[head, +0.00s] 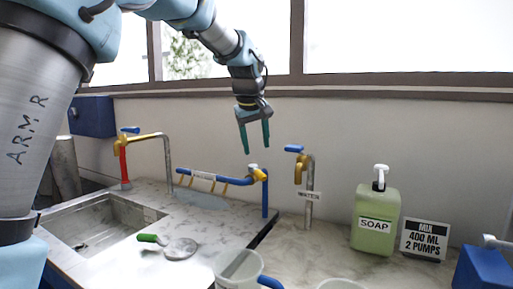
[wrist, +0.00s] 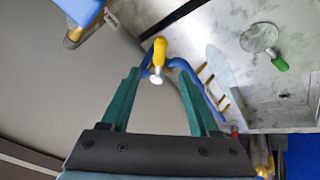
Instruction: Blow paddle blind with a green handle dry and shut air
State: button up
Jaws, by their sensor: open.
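The paddle blind (head: 181,248), a grey disc with a green handle (head: 152,239), lies flat on the counter right of the sink. In the wrist view its disc (wrist: 258,37) and green handle (wrist: 280,64) show at upper right. The blue air pipe (head: 222,179) has several yellow nozzles and a yellow valve handle (head: 258,174) at its right end. My gripper (head: 256,149) is open and empty, just above that valve handle. In the wrist view the yellow handle (wrist: 160,50) appears between my fingertips (wrist: 158,72), apparently untouched. I cannot tell whether air flows.
A water tap (head: 310,178) stands right of the air pipe, and a red-and-brass tap (head: 125,165) stands by the sink (head: 100,222). A soap bottle (head: 375,220), a sign (head: 424,240) and a white jug (head: 238,266) occupy the right counter.

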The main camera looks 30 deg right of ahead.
aim_at(258, 173)
jog(key=shift+c, duration=0.3)
